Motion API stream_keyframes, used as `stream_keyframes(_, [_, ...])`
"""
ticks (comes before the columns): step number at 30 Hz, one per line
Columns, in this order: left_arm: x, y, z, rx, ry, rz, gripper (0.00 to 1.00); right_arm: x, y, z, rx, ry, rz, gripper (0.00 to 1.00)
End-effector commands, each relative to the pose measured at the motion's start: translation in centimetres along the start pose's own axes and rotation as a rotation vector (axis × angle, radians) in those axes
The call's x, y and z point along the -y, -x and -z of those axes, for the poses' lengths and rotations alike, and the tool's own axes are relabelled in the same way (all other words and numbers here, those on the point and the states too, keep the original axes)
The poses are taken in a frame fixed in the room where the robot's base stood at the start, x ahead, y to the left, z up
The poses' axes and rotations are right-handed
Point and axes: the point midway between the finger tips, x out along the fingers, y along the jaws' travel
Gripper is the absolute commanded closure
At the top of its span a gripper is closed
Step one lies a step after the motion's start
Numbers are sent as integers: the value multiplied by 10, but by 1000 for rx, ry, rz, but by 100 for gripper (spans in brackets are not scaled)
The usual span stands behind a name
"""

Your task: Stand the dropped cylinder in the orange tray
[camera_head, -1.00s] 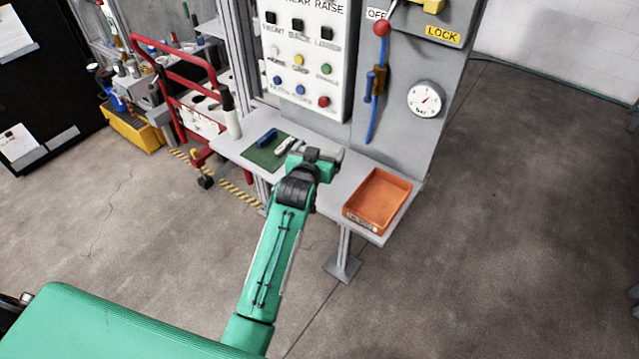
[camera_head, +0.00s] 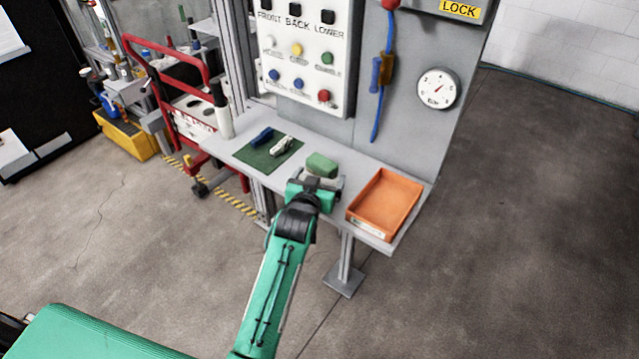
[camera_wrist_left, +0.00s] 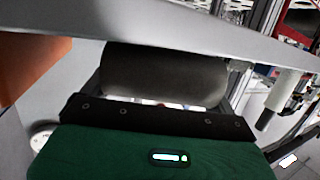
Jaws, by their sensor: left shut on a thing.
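My left gripper (camera_head: 322,183) is at the front edge of the shelf, left of the orange tray (camera_head: 357,229). In the left wrist view a dark grey cylinder (camera_wrist_left: 165,75) lies sideways across the jaws, and the gripper is shut on it. In the head view the cylinder is mostly hidden by the gripper and cannot be told apart from the fingers. The tray looks empty in the head view. An orange surface, likely the tray, shows at the left of the wrist view (camera_wrist_left: 30,68). My right gripper is not in view.
A green mat (camera_head: 258,158) with a blue item and a pale item lies to the left. A white-and-black bottle (camera_head: 222,115) stands at the shelf's left end. The control panel rises behind.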

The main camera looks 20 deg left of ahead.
Motion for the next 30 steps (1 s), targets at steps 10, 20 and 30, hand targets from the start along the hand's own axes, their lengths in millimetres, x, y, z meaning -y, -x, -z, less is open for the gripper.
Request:
stream_keyframes(10, [-1, 1, -2, -3, 0, 0, 52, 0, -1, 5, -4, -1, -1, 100])
stream_keyframes(20, [0, 0, -7, 0, 0, 0, 0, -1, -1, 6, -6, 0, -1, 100])
stream_keyframes(30, [-1, 24, -5, 1, 0, 0, 0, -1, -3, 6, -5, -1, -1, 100])
